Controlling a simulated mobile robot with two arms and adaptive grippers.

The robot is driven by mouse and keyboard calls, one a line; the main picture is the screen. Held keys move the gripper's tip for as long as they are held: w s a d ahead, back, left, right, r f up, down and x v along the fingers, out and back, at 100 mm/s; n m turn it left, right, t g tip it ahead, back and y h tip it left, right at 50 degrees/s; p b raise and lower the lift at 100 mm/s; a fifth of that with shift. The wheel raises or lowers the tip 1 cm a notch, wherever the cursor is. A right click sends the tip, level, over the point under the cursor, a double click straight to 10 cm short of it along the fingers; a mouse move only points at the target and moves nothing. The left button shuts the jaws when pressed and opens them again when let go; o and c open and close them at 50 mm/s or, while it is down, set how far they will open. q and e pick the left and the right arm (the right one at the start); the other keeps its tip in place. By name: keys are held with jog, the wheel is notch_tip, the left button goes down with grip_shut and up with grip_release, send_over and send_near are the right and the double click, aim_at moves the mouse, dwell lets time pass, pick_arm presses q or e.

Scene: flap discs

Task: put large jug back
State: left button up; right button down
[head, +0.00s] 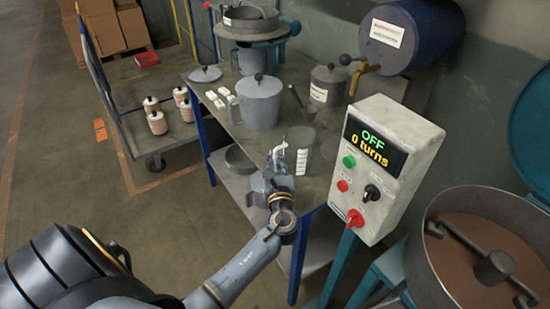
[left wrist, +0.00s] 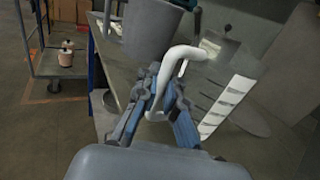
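A see-through grey jug with a white stepped scale (head: 302,160) is at the front part of the workbench, right by my left gripper (head: 279,162). Its white curved handle (left wrist: 182,58) shows in the left wrist view, with the see-through body and scale (left wrist: 228,103) to its right. The fingers of my left gripper (left wrist: 163,84) are closed in on both sides of the handle. I cannot tell whether the jug's base touches the bench. A bigger opaque grey lidded pot (head: 259,106) stands behind it. My right gripper is not in view.
On the workbench (head: 215,82) are a labelled lidded can (head: 328,84), small white blocks (head: 216,101) and a loose lid (head: 205,74). A control box (head: 395,150) reading "OFF, 0 turns" stands close on the right. A blue drum (head: 425,35) with a tap is behind.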

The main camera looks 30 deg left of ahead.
pick_arm(q)
jog(key=o, duration=0.5)
jog(key=shift+d+r, duration=0.1)
jog(key=b+v, duration=0.1)
jog(key=v, duration=1.1)
